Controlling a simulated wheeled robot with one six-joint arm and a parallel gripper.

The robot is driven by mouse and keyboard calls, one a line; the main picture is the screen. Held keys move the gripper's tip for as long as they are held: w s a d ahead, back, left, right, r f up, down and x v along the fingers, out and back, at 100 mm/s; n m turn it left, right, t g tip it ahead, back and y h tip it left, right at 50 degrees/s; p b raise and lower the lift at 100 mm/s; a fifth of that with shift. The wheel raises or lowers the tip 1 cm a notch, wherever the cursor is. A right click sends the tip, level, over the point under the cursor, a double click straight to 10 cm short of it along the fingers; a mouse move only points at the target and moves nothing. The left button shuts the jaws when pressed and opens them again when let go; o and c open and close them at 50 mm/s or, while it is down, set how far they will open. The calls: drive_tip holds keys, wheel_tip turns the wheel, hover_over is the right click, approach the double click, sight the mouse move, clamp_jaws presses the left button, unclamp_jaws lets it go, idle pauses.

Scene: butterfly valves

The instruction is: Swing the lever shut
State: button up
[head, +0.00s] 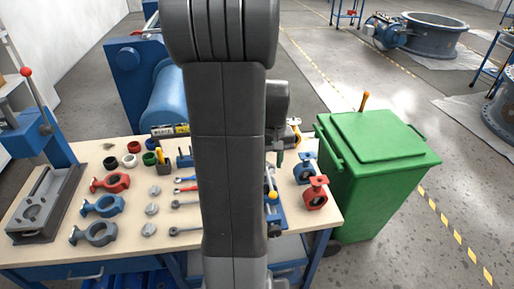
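My arm crosses the middle of the head view and hides much of the bench. My gripper (278,160) points down over the right part of the bench, half hidden behind my arm. Its fingers are too small and covered to tell whether they are open. Just below it, a thin lever with a yellow knob (272,195) stands by a blue fixture (276,220). I cannot tell whether the gripper touches this lever. Its valve body is mostly hidden. A red valve (316,194) and a blue valve (303,170) stand to the right of the gripper.
The bench top (125,237) holds red, blue and grey valve bodies, discs and tools on the left. A press with a red-knobbed lever (35,90) stands at far left. A green bin (375,185) stands close to the bench's right edge. A blue machine (140,75) is behind.

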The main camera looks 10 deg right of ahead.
drive_tip(key=shift+s+d+f+b, duration=0.2)
drive_tip(key=shift+s+f+b, duration=0.1)
drive_tip(key=shift+f, duration=0.1)
drive_tip(key=shift+f+b, duration=0.3)
drive_tip(key=shift+f, duration=0.05)
wheel_tip(320, 180, down, 8)
drive_tip(key=b, duration=0.5)
drive_tip(key=shift+w+r+b, duration=0.1)
drive_tip(key=shift+r+b, duration=0.15)
drive_tip(key=shift+b, duration=0.1)
clamp_jaws()
